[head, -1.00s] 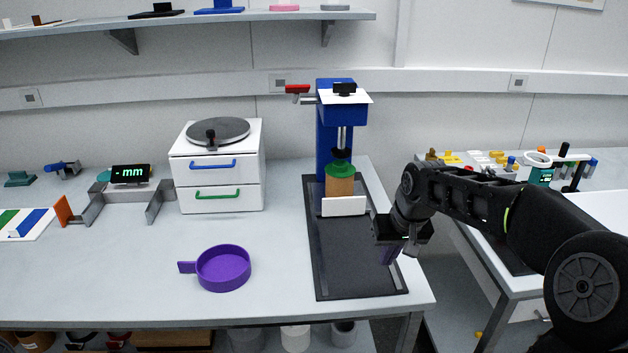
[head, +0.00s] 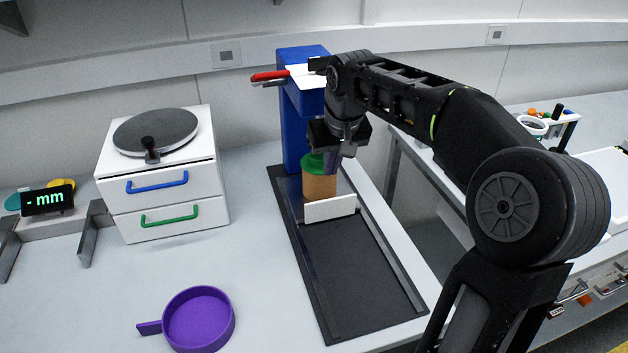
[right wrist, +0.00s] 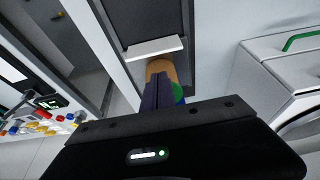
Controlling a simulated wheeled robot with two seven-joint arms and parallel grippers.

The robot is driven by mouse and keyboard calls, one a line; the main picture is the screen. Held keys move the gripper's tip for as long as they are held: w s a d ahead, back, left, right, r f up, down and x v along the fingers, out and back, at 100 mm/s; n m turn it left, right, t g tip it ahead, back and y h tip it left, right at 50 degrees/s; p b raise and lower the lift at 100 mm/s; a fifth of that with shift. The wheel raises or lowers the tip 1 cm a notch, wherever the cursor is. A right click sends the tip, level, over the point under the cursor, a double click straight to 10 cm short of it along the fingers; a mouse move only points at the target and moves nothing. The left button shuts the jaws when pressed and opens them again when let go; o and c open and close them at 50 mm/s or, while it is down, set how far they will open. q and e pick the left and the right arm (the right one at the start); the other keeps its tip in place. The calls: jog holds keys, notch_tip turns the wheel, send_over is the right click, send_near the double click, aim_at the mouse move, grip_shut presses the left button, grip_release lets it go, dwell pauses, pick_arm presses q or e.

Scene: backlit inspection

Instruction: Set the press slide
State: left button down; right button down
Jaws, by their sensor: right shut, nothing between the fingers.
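The blue press (head: 290,110) stands at the back of a black base (head: 360,285) with two long rails. The slide's upright white plate (head: 330,208) sits toward the rear, with an orange-brown cylinder (head: 320,187) behind it. The cylinder has a green top (head: 312,164). My right gripper (head: 333,162) is shut and empty, fingers down, at the right of the green top; I cannot tell whether it touches. In the right wrist view, the fingers (right wrist: 157,92) overlap the cylinder (right wrist: 162,67), and the white plate (right wrist: 156,47) lies beyond. My arm hides the press head. My left gripper is out of view.
A red lever (head: 270,76) sticks out left of the press. A white two-drawer unit (head: 162,180) stands left of it, and a purple round dish (head: 198,320) lies at the front. The front of the black base is clear. A second table (head: 560,140) stands at right.

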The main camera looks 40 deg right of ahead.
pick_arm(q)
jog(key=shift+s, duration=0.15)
pick_arm(e)
jog(key=shift+s, duration=0.2)
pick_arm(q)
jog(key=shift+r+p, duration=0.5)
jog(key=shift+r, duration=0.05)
pick_arm(e)
jog(key=x, duration=1)
jog(key=shift+w, duration=0.1)
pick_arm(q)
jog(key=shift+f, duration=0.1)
